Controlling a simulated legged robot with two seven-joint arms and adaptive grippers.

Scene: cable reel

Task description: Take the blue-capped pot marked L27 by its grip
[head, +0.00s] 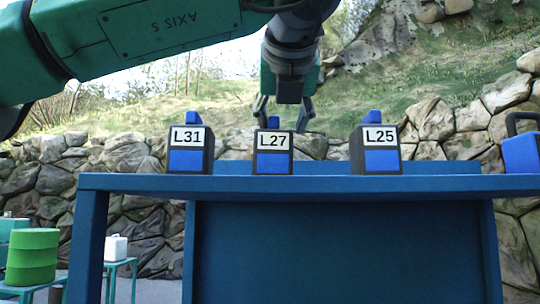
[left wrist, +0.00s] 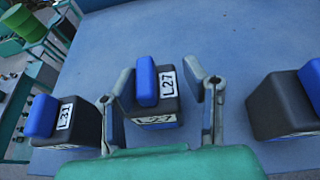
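The pot marked L27 (head: 273,162) stands upright on the blue table, between two like pots. It has a dark body, a white label, a blue front patch and a blue grip (head: 273,122) on top. My left gripper (head: 283,112) hangs pointing down above it, open and empty. In the left wrist view the blue grip (left wrist: 146,82) lies between the spread fingers (left wrist: 157,78), with a gap on each side. I cannot tell the exact height of the fingertips over the grip. My right gripper is in neither view.
The pot marked L31 (head: 188,160) stands to the left and the pot marked L25 (head: 380,160) to the right. A blue case (head: 520,153) with a dark handle is at the right edge. The table top (left wrist: 215,30) behind the pots looks clear.

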